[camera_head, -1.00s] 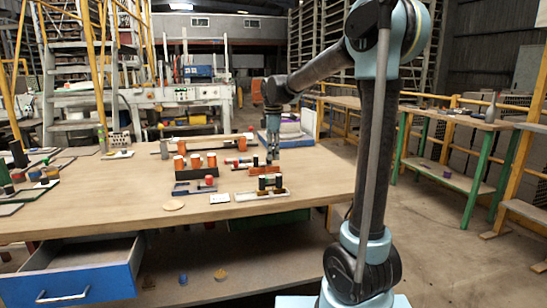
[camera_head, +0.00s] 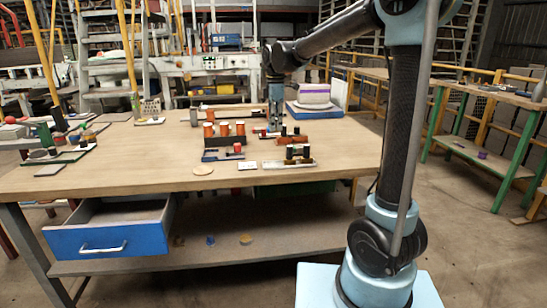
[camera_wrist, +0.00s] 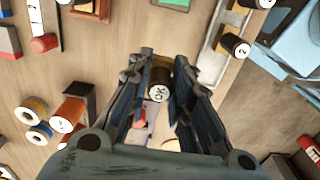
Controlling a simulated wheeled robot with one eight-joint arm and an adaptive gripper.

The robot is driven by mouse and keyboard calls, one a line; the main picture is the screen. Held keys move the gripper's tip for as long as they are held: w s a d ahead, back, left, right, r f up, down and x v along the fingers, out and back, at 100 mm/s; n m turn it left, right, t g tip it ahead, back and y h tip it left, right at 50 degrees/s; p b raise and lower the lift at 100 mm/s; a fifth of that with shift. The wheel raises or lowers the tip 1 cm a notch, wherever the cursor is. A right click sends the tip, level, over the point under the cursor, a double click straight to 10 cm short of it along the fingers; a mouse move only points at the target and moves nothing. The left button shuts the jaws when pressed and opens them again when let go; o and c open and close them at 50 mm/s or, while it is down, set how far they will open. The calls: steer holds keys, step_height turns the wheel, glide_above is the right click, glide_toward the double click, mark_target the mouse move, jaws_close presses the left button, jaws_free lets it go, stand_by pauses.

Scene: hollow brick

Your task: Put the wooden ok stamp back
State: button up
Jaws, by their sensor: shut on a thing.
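The wooden ok stamp (camera_wrist: 160,92) shows in the wrist view as a brown handle with a round top lettered "OK". My gripper (camera_wrist: 160,100) is shut around it, with a finger on either side. In the head view my gripper (camera_head: 275,122) points down over the far middle of the workbench (camera_head: 120,178), just left of a rack with dark stamps (camera_head: 297,155). The held stamp is too small to make out there. Its lower part is hidden in the wrist view, so I cannot tell whether it touches anything.
Several orange-topped stamps (camera_head: 224,128) stand left of my gripper, behind a low tray with dark things (camera_head: 222,155). A round wooden disc (camera_head: 203,170) and a white card (camera_head: 247,165) lie near the front. A blue drawer (camera_head: 105,240) hangs open below. The bench's left middle is bare.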

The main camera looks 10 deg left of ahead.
mark_target(273, 155)
steer(key=shift+s+a+f, duration=0.1)
steer(key=shift+s+a, duration=0.1)
steer(key=shift+a, duration=0.25)
steer(key=shift+a+f, duration=0.1)
steer(key=shift+f, duration=4.85)
steer(key=o, duration=0.8)
steer(key=shift+o, duration=0.2)
